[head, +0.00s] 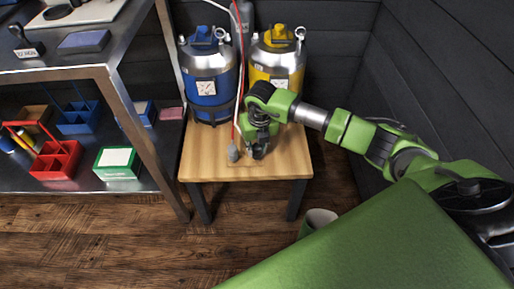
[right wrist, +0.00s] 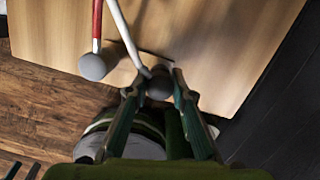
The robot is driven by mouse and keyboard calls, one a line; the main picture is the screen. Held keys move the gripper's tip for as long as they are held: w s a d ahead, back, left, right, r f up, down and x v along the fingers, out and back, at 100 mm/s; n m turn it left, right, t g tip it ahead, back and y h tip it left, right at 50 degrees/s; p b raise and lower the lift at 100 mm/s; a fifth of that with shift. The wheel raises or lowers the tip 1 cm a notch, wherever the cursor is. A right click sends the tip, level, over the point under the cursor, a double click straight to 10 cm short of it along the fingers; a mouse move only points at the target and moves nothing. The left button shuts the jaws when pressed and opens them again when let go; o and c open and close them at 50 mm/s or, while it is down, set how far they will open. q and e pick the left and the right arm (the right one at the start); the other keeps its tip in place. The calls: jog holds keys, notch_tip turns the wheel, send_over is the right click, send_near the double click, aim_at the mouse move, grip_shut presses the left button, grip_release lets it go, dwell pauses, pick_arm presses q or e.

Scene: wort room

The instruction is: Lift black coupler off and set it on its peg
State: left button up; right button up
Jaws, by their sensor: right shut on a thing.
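The black coupler (right wrist: 159,84) is a dark rounded piece between the two fingertips of my right gripper (right wrist: 158,88) in the right wrist view. A white hose (right wrist: 126,38) runs down to it. In the head view my right gripper (head: 258,150) is low over the front part of the wooden table (head: 205,165), in front of the yellow keg (head: 276,72), and hides most of the coupler. A grey coupler (right wrist: 93,67) on a red hose (right wrist: 97,22) is just left of the gripper; it also shows in the head view (head: 233,153). I cannot make out the peg clearly.
A blue keg (head: 208,85) stands left of the yellow one at the back of the table. A metal shelf unit (head: 130,110) with bins stands at the left. A dark wall is on the right. A pail (head: 318,219) stands on the floor in front of the table.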

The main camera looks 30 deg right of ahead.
dwell(0.4)
jog(key=o, duration=1.2)
jog(key=o, duration=0.5)
jog(key=shift+o, duration=0.2)
jog(key=shift+r, duration=0.15)
